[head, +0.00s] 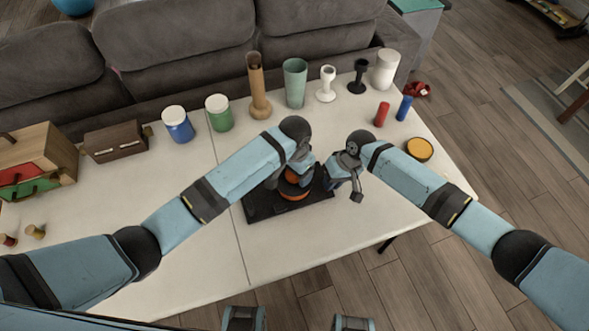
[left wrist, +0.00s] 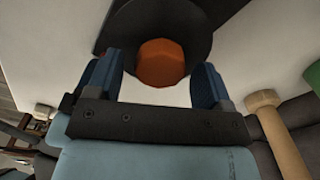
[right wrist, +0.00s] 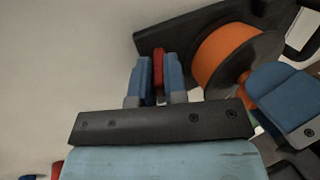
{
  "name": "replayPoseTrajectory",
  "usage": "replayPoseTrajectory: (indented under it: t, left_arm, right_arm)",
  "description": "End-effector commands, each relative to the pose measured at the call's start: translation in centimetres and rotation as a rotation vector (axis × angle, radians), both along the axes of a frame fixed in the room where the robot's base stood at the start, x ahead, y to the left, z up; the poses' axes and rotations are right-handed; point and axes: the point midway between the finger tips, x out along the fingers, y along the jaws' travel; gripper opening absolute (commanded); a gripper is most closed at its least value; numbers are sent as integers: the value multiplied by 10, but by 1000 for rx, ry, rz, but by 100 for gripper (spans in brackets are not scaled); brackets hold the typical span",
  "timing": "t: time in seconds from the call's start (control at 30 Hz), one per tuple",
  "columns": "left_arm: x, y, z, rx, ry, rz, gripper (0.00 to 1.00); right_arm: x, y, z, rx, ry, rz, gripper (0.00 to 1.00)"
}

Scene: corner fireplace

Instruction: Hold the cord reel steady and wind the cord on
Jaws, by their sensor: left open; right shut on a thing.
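The cord reel, with an orange hub (head: 294,188) and dark flanges, sits on a black base (head: 262,212) on the table; my arms partly hide it. My left gripper (head: 298,166) is above the reel. In the left wrist view its two blue fingers stand apart on either side of the orange end of the hub (left wrist: 161,62), not visibly clamped on it. My right gripper (head: 347,179) is at the reel's right side. In the right wrist view its fingers are shut on a thin red piece (right wrist: 158,68), beside the orange drum (right wrist: 222,52). I cannot make out any cord.
Along the back stand a brown vase (head: 258,88), a green cup (head: 295,84), candle holders and jars. A red cylinder (head: 382,114), a blue cylinder (head: 404,108) and a yellow-topped tin (head: 419,149) lie beyond my right forearm. The front table (head: 290,252) is clear.

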Motion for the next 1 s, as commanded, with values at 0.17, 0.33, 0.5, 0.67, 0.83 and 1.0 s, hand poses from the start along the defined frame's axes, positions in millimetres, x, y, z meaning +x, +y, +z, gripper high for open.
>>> replayPoseTrajectory:
  t: [0.17,0.33,0.5,0.67,0.83,1.0]
  left_arm:
    - [1,0,24,-2,-5,0,74]
    - [1,-1,61,-3,-4,-1,74]
    - [1,0,94,-2,-5,-1,74]
    - [0,0,112,-1,-2,-1,74]
    - [0,0,119,-1,-1,-1,74]
    - [0,0,119,-1,-1,0,74]
  right_arm:
    - [0,0,0,0,0,0,0]
    - [0,0,0,0,0,0,0]
    - [0,0,0,0,0,0,0]
    - [0,0,0,0,0,0,0]
    - [0,0,0,0,0,0,0]
    - [0,0,0,0,0,0,0]
